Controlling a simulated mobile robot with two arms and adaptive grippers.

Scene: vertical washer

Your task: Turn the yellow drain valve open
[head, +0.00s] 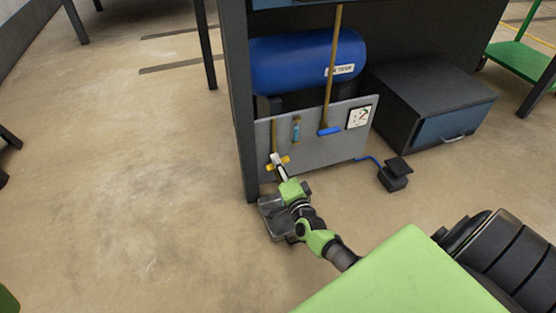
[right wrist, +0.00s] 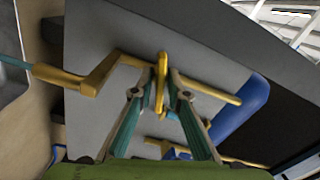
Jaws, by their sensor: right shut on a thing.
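The yellow drain valve (head: 285,159) sits low on the left part of a grey panel (head: 335,150), under a blue tank. My right gripper (head: 279,164) reaches it from the front. In the right wrist view the valve's yellow handle (right wrist: 161,72) stands between my two fingertips, and the right gripper (right wrist: 158,88) is shut on it. Brass-coloured pipe parts (right wrist: 98,75) run beside the handle there. The fingers hide part of the valve in the head view. My left gripper is not in view.
A blue tank (head: 300,62) lies above the panel. The panel also carries a blue-handled valve (head: 329,131) and a gauge (head: 359,117). A dark table leg (head: 240,110) stands close on the left. A metal tray (head: 272,222) lies below my right gripper. Floor on the left is clear.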

